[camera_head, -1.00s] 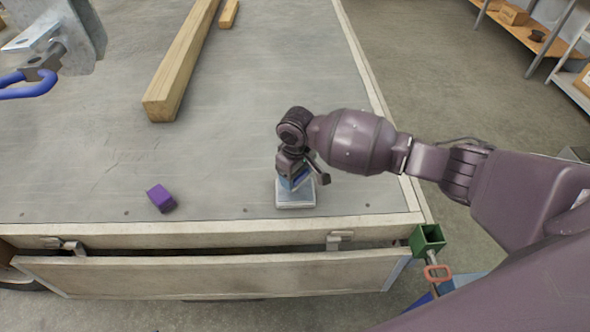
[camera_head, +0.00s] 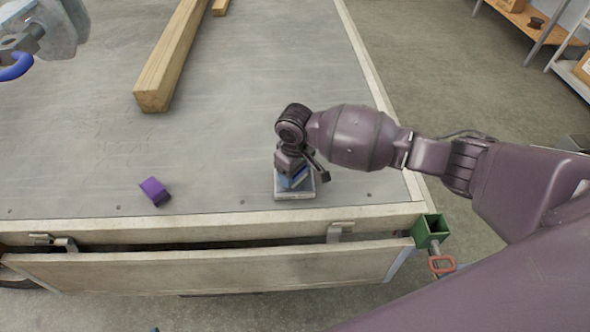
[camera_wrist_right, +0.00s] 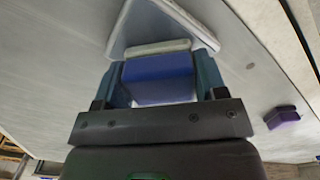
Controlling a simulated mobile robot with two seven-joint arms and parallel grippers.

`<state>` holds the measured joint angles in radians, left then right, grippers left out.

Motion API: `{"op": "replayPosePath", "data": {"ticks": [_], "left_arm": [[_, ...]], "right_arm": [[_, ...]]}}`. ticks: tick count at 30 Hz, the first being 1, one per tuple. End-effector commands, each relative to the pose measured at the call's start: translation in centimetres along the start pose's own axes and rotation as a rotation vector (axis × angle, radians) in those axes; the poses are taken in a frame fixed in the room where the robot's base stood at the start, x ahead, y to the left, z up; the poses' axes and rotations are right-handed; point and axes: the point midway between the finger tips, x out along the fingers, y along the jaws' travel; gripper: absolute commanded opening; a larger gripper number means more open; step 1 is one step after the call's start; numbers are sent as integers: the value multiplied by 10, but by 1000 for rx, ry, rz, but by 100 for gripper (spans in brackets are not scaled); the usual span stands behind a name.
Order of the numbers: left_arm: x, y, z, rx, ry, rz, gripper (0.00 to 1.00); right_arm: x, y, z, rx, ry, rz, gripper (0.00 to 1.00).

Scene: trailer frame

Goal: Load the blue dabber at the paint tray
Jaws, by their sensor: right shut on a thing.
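The paint tray (camera_head: 295,195) is a small grey, shallow tray near the front edge of the trailer deck; part of it also shows in the right wrist view (camera_wrist_right: 198,24). My right gripper (camera_head: 292,174) is directly over it, pointing down. In the right wrist view the gripper (camera_wrist_right: 160,72) is shut on the blue dabber (camera_wrist_right: 160,82), a blue block with a pale pad at its far end. The pad is at the tray; I cannot tell how firmly it touches. In the head view the gripper mostly hides the dabber (camera_head: 294,182). My left gripper is not in view.
A purple block (camera_head: 154,191) lies on the deck left of the tray. A long wooden beam (camera_head: 170,65) lies farther back. A grey metal part with a blue loop (camera_head: 15,68) is at the upper left. A green square socket (camera_head: 428,231) sits at the front right corner.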

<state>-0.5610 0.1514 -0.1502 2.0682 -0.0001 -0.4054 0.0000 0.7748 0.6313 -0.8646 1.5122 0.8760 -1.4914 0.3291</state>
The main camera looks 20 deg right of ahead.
Motion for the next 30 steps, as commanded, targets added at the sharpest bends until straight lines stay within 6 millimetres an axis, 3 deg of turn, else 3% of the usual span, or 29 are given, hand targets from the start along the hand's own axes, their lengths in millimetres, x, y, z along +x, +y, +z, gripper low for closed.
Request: {"op": "replayPosePath", "data": {"ticks": [12,30], "left_arm": [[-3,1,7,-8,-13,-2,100],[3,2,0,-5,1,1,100]], "right_arm": [[3,0,0,0,0,-1,46],[9,0,0,0,0,-1,46]]}}
